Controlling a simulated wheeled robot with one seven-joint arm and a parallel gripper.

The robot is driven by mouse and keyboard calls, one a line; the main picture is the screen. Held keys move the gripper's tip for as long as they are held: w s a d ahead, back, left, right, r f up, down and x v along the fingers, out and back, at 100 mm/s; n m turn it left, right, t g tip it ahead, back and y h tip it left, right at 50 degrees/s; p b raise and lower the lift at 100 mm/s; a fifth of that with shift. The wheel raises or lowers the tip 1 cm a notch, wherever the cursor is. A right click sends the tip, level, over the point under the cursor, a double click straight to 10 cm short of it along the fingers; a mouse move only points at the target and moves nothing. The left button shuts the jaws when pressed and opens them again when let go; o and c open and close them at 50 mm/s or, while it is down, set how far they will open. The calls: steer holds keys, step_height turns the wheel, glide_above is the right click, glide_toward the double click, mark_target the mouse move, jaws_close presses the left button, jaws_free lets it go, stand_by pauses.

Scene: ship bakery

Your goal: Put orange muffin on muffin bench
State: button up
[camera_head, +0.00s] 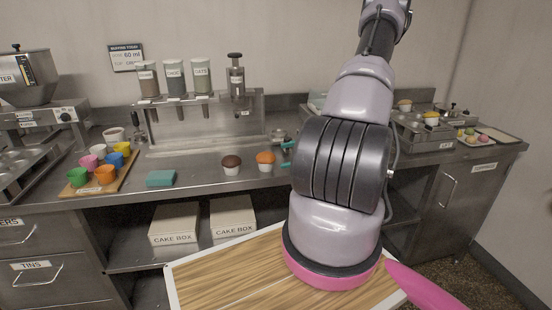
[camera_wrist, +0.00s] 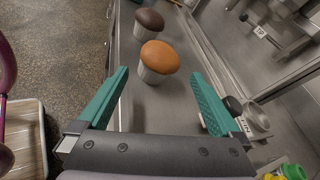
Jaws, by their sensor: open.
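The orange muffin (camera_head: 265,157), with an orange top and a pale cup, stands upright on the steel counter (camera_head: 205,180). In the wrist view the orange muffin (camera_wrist: 160,58) lines up with the gap between my fingers, around or just beyond the tips. My gripper (camera_wrist: 160,76) has its teal fingers apart with nothing held. In the head view my arm hides most of my gripper (camera_head: 287,155); its teal tips show just right of the muffin. I cannot tell which surface is the muffin bench; no readable label names it.
A brown muffin (camera_head: 231,164) stands close left of the orange one. A teal block (camera_head: 160,178) and a board of coloured cups (camera_head: 126,176) are further left. Dispensers (camera_head: 201,76) stand behind. The right counter (camera_head: 470,160) carries trays and more muffins.

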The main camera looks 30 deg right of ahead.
steer(key=v, duration=0.6)
steer(key=s+a+r+n+g+h, duration=0.1)
steer(key=a+r+n+g+h, duration=0.1)
steer(key=a+r+n+g, duration=0.45)
steer(key=a+r+n+g+h, duration=0.1)
steer(key=a+r+n+h, duration=0.15)
steer(key=a+r, duration=0.75)
steer(key=s+a+r+n+t+h, duration=0.2)
steer(key=s+r, duration=0.4)
steer(key=r, duration=0.3)
steer(key=s+a+r+n+t+h, duration=0.3)
steer(key=s+a+r+n+t, duration=0.1)
steer(key=r, duration=0.5)
steer(key=shift+s+a+n, duration=0.9)
steer(key=shift+s+a, duration=0.05)
steer(key=shift+s, duration=0.15)
